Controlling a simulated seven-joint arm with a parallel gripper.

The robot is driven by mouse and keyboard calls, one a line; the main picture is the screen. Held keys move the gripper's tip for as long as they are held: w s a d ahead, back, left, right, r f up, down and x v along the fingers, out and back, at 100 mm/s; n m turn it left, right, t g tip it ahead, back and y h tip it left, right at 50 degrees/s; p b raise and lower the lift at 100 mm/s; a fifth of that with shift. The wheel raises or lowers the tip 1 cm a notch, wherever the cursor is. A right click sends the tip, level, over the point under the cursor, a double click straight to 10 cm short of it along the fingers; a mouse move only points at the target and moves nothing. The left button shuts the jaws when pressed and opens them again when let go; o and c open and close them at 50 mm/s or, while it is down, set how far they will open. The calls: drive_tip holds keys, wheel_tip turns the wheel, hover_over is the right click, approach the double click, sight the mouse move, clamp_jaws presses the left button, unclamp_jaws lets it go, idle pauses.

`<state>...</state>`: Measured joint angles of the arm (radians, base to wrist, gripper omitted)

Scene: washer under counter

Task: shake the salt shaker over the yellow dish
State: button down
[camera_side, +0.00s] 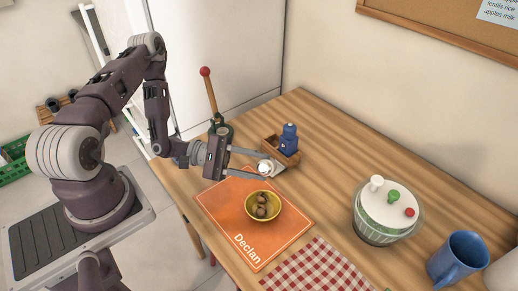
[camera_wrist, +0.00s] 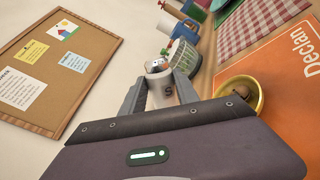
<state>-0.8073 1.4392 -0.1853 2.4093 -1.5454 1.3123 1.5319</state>
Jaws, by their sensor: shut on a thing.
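The shaker is held above the table near the mat's far edge, beyond the yellow dish in the side view. The yellow dish (camera_side: 276,212) sits on the orange mat (camera_side: 228,207) and holds several brown round things. Its rim also shows in the wrist view (camera_wrist: 259,101), right of the shaker.
A wooden caddy (camera_side: 292,158) with a blue bottle (camera_side: 288,138) stands just behind my gripper. A red-knobbed wooden rod (camera_side: 210,92) rises beside it. A lidded bowl (camera_side: 388,213), a blue mug (camera_side: 457,257) and a checked cloth (camera_side: 316,269) lie to the right.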

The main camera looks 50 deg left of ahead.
sight(262, 164)
drive_tip(key=f+m, duration=0.1)
drive_tip(key=m, duration=0.1)
drive_tip(key=f+m, duration=0.2)
drive_tip(key=m, duration=0.1)
drive_tip(key=f+m, duration=0.1)
drive_tip(key=m, duration=0.1)
drive_tip(key=shift+w+a+f+m, duration=0.3)
drive_tip(key=shift+w, duration=0.1)
drive_tip(key=shift+f+m, duration=0.3)
drive_tip(key=shift+m, duration=0.7)
drive_tip(key=shift+f+m, duration=0.1)
drive_tip(key=shift+m, duration=1.3)
drive_tip(key=shift+r, duration=0.6)
drive_tip(key=shift+f, duration=0.6)
drive_tip(key=shift+r, duration=0.55)
drive_tip(key=shift+f, duration=0.55)
drive_tip(key=r+n, duration=0.2)
drive_tip(key=n, duration=0.4)
drive_tip(key=s+d+r+n, duration=0.1)
drive_tip(key=r+n, duration=0.2)
drive_tip(key=n, duration=0.4)
drive_tip(key=s+r+n, duration=0.1)
drive_tip(key=r+n, duration=0.2)
drive_tip(key=n, duration=0.4)
drive_tip(key=shift+s+d+r, duration=0.1)
drive_tip(key=shift+d+r, duration=0.05)
drive_tip(key=shift+d, duration=0.15)
drive_tip(key=shift+s+r+n, duration=0.15)
drive_tip(key=shift+r+n, duration=0.1)
drive_tip(key=shift+n, duration=0.75)
